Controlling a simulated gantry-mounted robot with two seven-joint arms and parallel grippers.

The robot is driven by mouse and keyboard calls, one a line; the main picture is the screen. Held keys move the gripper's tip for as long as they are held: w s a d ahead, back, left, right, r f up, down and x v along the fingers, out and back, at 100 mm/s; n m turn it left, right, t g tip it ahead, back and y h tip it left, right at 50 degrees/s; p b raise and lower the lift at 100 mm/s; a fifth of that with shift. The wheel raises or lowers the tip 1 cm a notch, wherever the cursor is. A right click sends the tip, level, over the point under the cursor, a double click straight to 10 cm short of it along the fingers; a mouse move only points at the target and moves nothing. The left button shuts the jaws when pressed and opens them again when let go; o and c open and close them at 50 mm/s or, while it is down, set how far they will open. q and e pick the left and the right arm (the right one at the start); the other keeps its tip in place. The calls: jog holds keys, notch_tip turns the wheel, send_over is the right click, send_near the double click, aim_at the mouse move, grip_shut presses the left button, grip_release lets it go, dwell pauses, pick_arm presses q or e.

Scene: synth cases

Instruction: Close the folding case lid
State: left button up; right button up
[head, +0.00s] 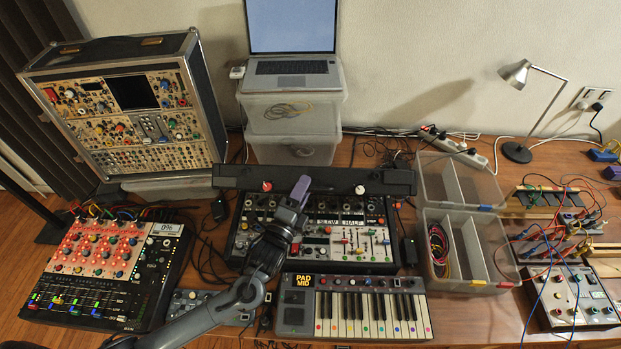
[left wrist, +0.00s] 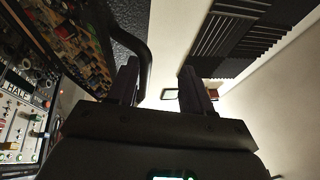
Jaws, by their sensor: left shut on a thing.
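The folding case (head: 352,252) sits open in the middle of the table, with knobs and sliders on its panel. Its black lid (head: 365,182) stands raised along the back of the case, seen nearly edge-on from above. My left gripper (head: 301,190) is at the lid's top edge, left of its middle, and is shut on the lid. In the left wrist view, the fingers (left wrist: 163,88) show with the lid's dark textured face and curved rim (left wrist: 146,60) by the left finger. The exact contact is hard to see. My right gripper is not in view.
A keyboard (head: 352,308) lies in front of the case. A red-panel mixer (head: 105,265) is at the left, with a large synth case (head: 130,105) behind. Clear bins (head: 462,250) stand at the right. A laptop (head: 292,68) sits on stacked boxes behind the lid.

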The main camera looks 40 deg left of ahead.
pick_arm(q)
jog(key=shift+o, duration=0.3)
jog(key=shift+s+r, duration=0.55)
jog(key=shift+r, duration=0.05)
jog(key=shift+o, duration=0.4)
jog(key=shift+r, duration=0.1)
jog(key=shift+f, duration=0.35)
jog(key=shift+c, duration=0.8)
jog(key=s+d+f+p, duration=0.1)
jog(key=s+f+p, duration=0.1)
jog(key=s+f, duration=0.4)
jog(key=shift+a+r+v, duration=0.2)
jog(key=shift+r+v, duration=0.05)
jog(key=shift+v, duration=2.4)
jog(key=shift+p, duration=0.3)
